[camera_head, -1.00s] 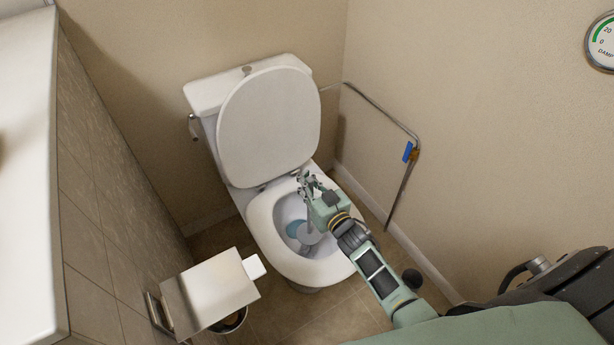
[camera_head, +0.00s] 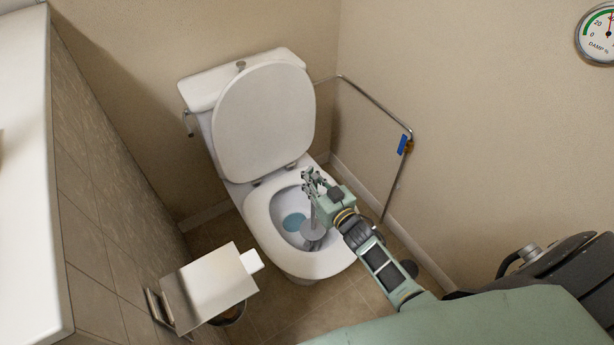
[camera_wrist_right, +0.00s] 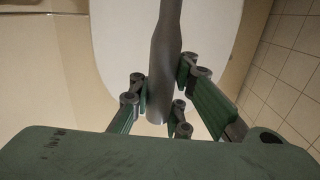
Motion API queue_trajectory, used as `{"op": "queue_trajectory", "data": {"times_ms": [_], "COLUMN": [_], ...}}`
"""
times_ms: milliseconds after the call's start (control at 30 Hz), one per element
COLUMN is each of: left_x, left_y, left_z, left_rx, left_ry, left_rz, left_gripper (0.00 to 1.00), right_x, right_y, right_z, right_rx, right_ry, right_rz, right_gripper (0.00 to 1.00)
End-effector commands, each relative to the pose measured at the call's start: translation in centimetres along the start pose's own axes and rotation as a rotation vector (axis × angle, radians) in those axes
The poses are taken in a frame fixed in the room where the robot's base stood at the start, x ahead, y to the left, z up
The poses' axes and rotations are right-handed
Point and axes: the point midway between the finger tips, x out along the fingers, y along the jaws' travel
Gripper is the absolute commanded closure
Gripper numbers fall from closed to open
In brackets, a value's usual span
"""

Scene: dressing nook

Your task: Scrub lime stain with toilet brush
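The toilet (camera_head: 262,225) stands against the back wall with its lid (camera_head: 265,110) raised. A bluish patch, which looks like the lime stain (camera_head: 293,222), shows inside the bowl on the left. My right gripper (camera_head: 313,184) is over the bowl's right side, shut on the grey handle of the toilet brush (camera_head: 313,230). The handle (camera_wrist_right: 166,60) runs between the fingers in the right wrist view. The brush's round lower end is down in the bowl, to the right of the blue patch and apart from it. My left gripper is not in view.
A toilet paper holder (camera_head: 208,288) with a shiny cover stands out at the lower left, with a bin (camera_head: 233,314) partly hidden beneath it. A metal rail (camera_head: 375,100) is on the right wall. A white counter (camera_head: 25,180) fills the left edge.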

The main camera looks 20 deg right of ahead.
Motion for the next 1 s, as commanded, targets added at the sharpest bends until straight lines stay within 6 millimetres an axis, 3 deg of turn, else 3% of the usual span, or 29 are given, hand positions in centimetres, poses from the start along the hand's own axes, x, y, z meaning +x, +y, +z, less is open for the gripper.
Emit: {"op": "queue_trajectory", "data": {"times_ms": [300, 1000], "left_x": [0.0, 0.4], "left_y": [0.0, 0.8], "left_z": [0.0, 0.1], "left_rx": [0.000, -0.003], "left_ry": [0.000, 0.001], "left_rz": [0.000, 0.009], "left_gripper": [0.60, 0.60], "right_x": [0.1, 1.4], "right_y": [1.1, -0.7], "right_z": [-0.2, -0.1], "right_rx": [-0.001, 0.001], "right_ry": [0.003, 0.002], "right_rz": [0.000, -0.001], "right_gripper": [1.00, 1.00]}}
